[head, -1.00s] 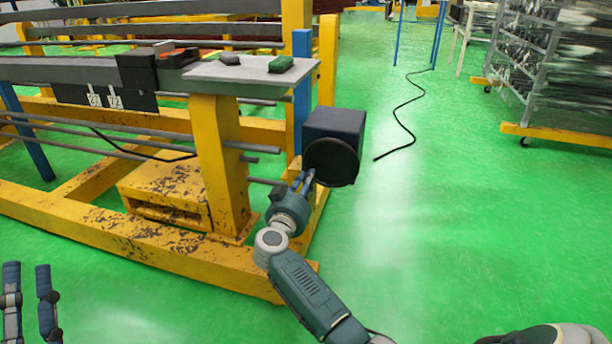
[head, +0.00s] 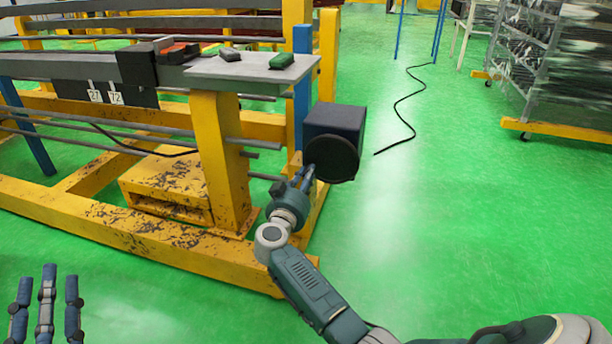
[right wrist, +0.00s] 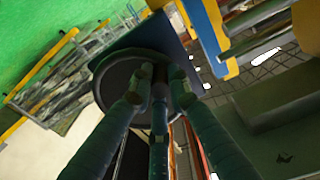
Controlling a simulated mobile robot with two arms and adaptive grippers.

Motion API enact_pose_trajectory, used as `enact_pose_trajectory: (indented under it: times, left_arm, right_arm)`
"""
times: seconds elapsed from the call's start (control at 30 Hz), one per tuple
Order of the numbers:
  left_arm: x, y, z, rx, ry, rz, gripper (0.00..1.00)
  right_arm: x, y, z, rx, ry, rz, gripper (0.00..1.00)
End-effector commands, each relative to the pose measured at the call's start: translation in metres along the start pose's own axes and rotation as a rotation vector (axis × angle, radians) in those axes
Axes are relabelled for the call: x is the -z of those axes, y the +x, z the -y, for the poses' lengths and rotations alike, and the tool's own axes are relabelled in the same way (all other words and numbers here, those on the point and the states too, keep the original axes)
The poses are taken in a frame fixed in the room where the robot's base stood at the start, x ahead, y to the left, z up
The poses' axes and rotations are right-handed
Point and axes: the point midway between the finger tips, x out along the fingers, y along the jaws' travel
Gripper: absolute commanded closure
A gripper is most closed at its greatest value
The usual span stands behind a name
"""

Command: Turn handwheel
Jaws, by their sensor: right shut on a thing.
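The handwheel (head: 338,164) is a dark round disc on the front of a dark box (head: 345,119) beside the yellow frame in the head view. My right gripper (head: 308,173) is shut on the handwheel at its left side. In the right wrist view the handwheel (right wrist: 112,84) lies behind my right gripper (right wrist: 158,82), whose fingers close together over its face and hide part of it. My left gripper (head: 48,285) is at the bottom left of the head view, far from the handwheel, with its fingers spread and nothing between them.
The yellow frame (head: 217,150) with a grey table plate (head: 250,70) stands left of the box. A green block (head: 282,61) lies on the plate. A wheeled rack (head: 545,75) stands at upper right.

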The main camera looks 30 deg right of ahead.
Motion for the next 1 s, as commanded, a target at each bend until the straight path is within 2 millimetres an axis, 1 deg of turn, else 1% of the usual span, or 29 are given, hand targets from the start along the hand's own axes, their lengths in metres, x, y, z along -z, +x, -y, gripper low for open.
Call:
enact_pose_trajectory:
  times: [0.03,0.4,0.43,0.47,0.5,0.53,1.0]
  left_arm:
    - [0.0005,0.0002,0.0000,0.000,0.000,0.000,0.64]
    - [0.0006,0.0002,0.0000,0.000,0.000,0.000,0.64]
    - [0.0006,0.0002,0.0000,0.000,0.000,0.000,0.64]
    - [0.0006,0.0002,0.0000,0.000,0.000,0.000,0.64]
    - [0.0005,0.0002,0.0000,0.000,0.000,0.000,0.64]
    - [0.0005,0.0002,0.0000,0.000,0.000,0.000,0.64]
    - [0.0002,0.0000,0.0000,0.000,0.000,0.000,0.64]
  right_arm:
    - [0.0102,0.0086,-0.0107,-0.025,0.000,-0.018,1.00]
    - [0.0101,0.0086,-0.0109,-0.025,0.000,-0.017,1.00]
    - [0.0101,0.0086,-0.0109,-0.026,0.000,-0.017,0.80]
    - [0.0102,0.0085,-0.0107,-0.025,0.000,-0.018,0.74]
    - [0.0100,0.0083,-0.0104,-0.024,0.001,-0.017,0.66]
    - [0.0094,0.0080,-0.0101,-0.024,0.000,-0.016,0.64]
    - [0.0028,0.0022,-0.0063,-0.013,-0.001,-0.006,0.64]
